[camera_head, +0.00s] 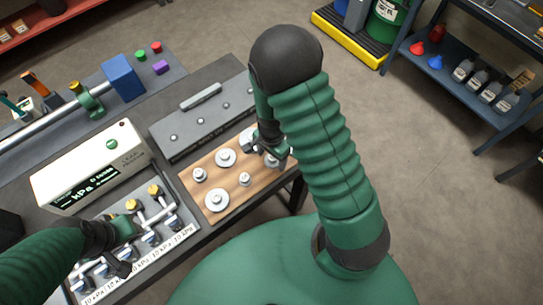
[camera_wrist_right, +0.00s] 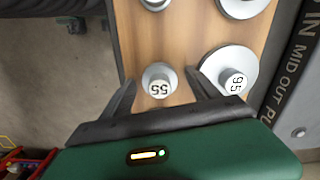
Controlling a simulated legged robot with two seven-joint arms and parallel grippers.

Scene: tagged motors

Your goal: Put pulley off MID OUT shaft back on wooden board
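The wooden board (camera_head: 228,200) lies on the bench in the head view, with several silver pulleys on it; its wood also shows in the wrist view (camera_wrist_right: 190,30). In the wrist view my right gripper (camera_wrist_right: 160,74) is open, its two fingers on either side of a small pulley marked 55 (camera_wrist_right: 158,82), with gaps visible. A larger pulley marked 95 (camera_wrist_right: 232,78) sits just right of the right finger. The grey shaft unit (camera_head: 205,122) stands behind the board; its MID OUT lettering (camera_wrist_right: 302,65) shows in the wrist view. My left gripper (camera_head: 122,250) is over the valve panel; its fingers are unclear.
A white kPa meter (camera_head: 90,165) stands left of the shaft unit. The valve panel (camera_head: 180,228) with yellow knobs lies in front of it. A blue block (camera_head: 123,78) is on a rail at the back. Open floor lies right of the bench.

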